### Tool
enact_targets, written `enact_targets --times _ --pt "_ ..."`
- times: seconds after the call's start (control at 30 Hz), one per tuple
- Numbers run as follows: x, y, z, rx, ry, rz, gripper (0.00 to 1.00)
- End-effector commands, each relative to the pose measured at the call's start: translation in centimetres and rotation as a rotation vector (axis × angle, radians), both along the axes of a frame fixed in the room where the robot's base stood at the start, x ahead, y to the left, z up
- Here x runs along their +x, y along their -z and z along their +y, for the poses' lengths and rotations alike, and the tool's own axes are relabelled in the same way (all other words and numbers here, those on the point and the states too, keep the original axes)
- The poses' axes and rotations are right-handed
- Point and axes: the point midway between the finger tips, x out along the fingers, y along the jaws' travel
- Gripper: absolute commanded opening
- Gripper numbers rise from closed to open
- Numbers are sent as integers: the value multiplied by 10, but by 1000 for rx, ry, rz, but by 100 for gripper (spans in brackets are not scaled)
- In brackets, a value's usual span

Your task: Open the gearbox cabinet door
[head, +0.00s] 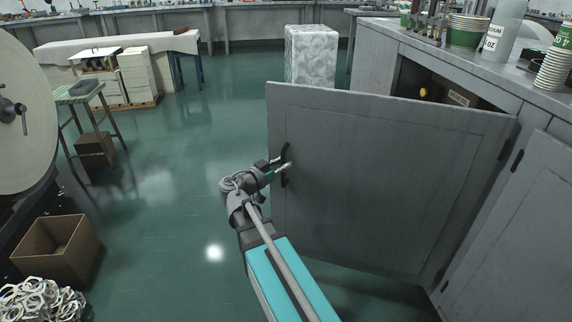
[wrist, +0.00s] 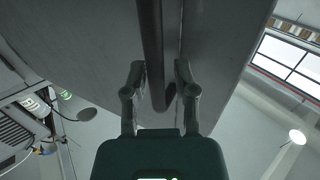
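The gearbox cabinet door (head: 385,185) is a grey panel, swung wide open on its hinges at the right and standing out from the cabinet. Its dark bar handle (head: 284,178) is near the free left edge. My gripper (head: 284,167) is at this handle. In the wrist view, the handle (wrist: 152,50) runs between the two fingers of my gripper (wrist: 160,68). The fingers are apart, with a gap visible beside the bar on the right, so the gripper looks open around the handle. Whether the left finger touches the bar is unclear.
The cabinet opening (head: 435,85) shows a yellow item and a label inside. Cups (head: 468,30) and bottles stand on the counter. A wrapped block (head: 311,55) stands behind the door. A cardboard box (head: 58,247) and a stool (head: 85,95) are at left; the floor between is clear.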

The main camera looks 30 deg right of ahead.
Motion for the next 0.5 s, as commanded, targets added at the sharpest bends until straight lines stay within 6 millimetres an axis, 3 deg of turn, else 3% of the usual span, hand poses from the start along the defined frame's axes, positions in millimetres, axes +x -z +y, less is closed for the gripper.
enact_targets --times 0.5 --pt "-4 0 -1 2 9 1 54"
